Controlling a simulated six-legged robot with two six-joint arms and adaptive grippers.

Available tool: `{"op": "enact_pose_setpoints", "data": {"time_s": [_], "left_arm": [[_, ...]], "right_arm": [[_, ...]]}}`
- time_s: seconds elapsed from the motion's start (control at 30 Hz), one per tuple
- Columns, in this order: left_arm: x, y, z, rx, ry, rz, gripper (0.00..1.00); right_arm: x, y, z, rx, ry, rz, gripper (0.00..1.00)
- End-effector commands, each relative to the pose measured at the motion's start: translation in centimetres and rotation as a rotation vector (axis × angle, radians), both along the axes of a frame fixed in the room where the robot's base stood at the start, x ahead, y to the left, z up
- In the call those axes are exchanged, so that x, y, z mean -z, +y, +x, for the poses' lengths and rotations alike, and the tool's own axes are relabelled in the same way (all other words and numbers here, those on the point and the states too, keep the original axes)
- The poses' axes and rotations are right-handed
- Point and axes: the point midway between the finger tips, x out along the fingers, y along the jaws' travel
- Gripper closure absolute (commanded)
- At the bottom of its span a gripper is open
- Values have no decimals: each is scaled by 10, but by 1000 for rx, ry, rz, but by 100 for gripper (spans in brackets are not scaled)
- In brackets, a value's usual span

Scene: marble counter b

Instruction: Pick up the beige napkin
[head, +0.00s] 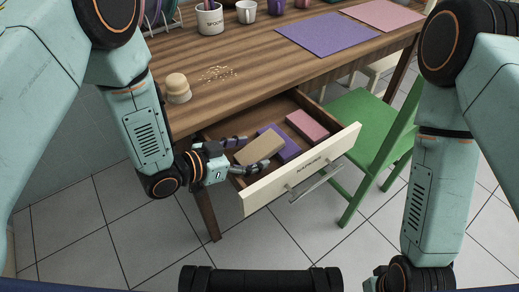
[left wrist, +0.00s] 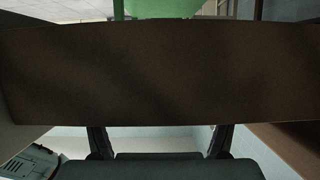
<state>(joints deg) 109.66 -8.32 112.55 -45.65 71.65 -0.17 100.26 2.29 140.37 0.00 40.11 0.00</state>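The beige napkin (head: 260,148) is a flat folded block in the open drawer, at the left of the napkins there. My left gripper (head: 252,153) is at the napkin's near-left end, its two fingers spread apart. One finger is by the far side and one by the near side; I cannot tell whether they touch it. In the left wrist view a broad dark brown surface (left wrist: 160,75), very close, fills the middle and hides the fingertips. I cannot tell for certain what it is. My right gripper does not show clearly; only part of my right arm is visible.
The drawer (head: 300,172), with a cream front, also holds a purple napkin (head: 280,144) and a pink napkin (head: 307,126). A green chair (head: 365,135) stands at its right. The wooden table (head: 255,85) above bears a beige stack (head: 177,88), crumbs, mugs and mats.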

Motion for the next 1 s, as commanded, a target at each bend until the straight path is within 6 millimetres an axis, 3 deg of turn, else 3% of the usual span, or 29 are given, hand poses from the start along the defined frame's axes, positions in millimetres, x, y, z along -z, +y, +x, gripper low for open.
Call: {"op": "enact_pose_setpoints", "data": {"time_s": [0.53,0.77,1.0], "left_arm": [[0,0,0,0,0,0,77],[-4,0,0,0,-1,1,77],[-48,0,1,1,-4,1,77]], "right_arm": [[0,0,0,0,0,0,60],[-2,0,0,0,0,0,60],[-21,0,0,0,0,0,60]]}}
